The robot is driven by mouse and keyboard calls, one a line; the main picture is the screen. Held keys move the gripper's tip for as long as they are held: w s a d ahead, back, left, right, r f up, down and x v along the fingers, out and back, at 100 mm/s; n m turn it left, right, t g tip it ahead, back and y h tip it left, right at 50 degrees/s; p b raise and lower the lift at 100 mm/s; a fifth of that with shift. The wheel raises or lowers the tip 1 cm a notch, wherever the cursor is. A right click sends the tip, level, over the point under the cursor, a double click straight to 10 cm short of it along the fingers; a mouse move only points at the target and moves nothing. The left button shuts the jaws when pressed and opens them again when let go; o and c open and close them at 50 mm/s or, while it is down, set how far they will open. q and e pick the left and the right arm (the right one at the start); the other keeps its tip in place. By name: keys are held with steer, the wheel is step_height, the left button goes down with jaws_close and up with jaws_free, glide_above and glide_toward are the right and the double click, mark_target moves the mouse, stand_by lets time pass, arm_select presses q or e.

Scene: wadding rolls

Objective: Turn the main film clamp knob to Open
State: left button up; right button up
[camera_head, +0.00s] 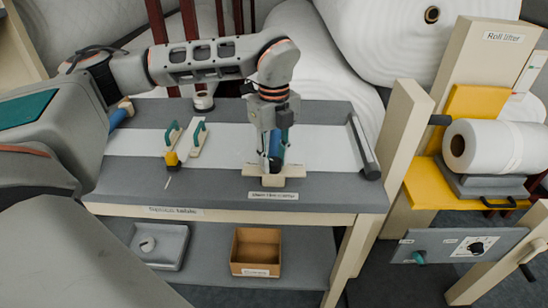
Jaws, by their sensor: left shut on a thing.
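My left gripper (273,160) points down at the front of the grey table, its fingers shut around the main film clamp knob. The knob is mostly hidden by the fingers, and which way it points cannot be told. A cream cross-shaped base (291,182) shows under the fingertips. A small label (272,196), too blurred to read surely, lies just in front of it. A blue upright part shows between and beside the fingers; I cannot tell whether it belongs to the knob. My right gripper is not in view.
White film (320,148) runs across the table (220,192). A dark bar (363,148) lies at right. A cardboard box (257,233) is below. The roll lifter (490,80) stands at right.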

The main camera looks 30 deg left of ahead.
mark_target(274, 161)
arm_select(q)
steer(key=shift+n, duration=0.9)
steer(key=o, duration=1.1)
step_height(274, 161, up, 12)
stand_by(0.3)
